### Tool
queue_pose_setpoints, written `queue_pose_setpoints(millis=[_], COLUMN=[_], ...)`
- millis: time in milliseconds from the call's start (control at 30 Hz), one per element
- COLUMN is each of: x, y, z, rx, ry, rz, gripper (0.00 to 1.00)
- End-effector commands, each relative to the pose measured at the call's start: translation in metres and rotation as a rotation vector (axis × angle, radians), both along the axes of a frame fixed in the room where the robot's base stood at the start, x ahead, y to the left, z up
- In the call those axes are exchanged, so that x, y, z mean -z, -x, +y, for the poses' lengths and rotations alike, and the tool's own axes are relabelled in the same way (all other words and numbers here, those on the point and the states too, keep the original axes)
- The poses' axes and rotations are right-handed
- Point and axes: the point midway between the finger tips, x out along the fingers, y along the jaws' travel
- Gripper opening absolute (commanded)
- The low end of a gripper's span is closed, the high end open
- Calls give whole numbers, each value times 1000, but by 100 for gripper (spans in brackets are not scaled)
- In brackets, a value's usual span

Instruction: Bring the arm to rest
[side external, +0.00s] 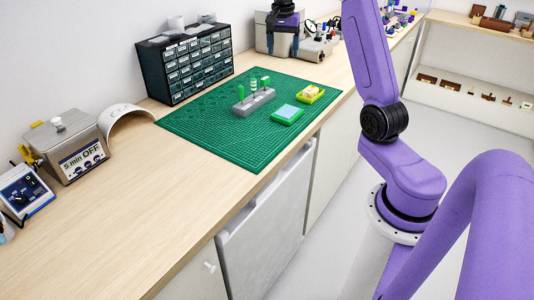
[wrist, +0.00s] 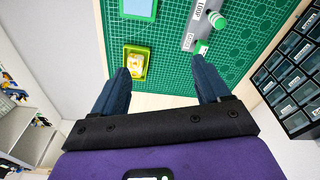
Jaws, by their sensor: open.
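My gripper (wrist: 160,66) is open in the wrist view, its two dark blue fingers apart with nothing between them. In the side external view my gripper (side external: 283,42) hangs at the top, above the back of the bench beyond the green mat (side external: 215,125). On the mat are a grey block (side external: 255,103) with upright green-and-white pieces, a green tray with a light blue pad (side external: 287,113), and a yellow-green tray (side external: 311,94) with a pale yellow thing in it. In the wrist view the yellow-green tray (wrist: 128,74) lies near the left finger, and the grey block (wrist: 188,38) near the right.
A dark drawer cabinet (side external: 187,63) stands behind the mat against the wall. A metal box marked "5 min OFF" (side external: 70,150), a white curved cover (side external: 125,118) and a blue device (side external: 25,190) are at the left. The front left of the bench is clear.

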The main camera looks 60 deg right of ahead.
Motion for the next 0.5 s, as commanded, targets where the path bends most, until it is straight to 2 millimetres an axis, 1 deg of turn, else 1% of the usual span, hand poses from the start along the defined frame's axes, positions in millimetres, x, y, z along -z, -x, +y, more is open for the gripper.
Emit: queue_pose_setpoints(millis=[33,67,100,167,200,267,300,367,400,467,500], x=[-2,-2,-2,-2,-2,-2,-1,0,0,2,3], y=[-4,-5,-6,-5,-3,2,6,15,22,35,44], z=[27,42,62,92,111,139,158,184,201,226,241], rx=[-86,-136,-204,-304,-371,-472,-538,-638,-704,-804,-872], ry=[-2,-4,-6,-9,-11,-13,-15,-17,-19,-20,-22], rz=[2,4,6,10,13,16,20,23,27,30,33], gripper=[76,76,76,76,76,76,76,76,76,76,76])
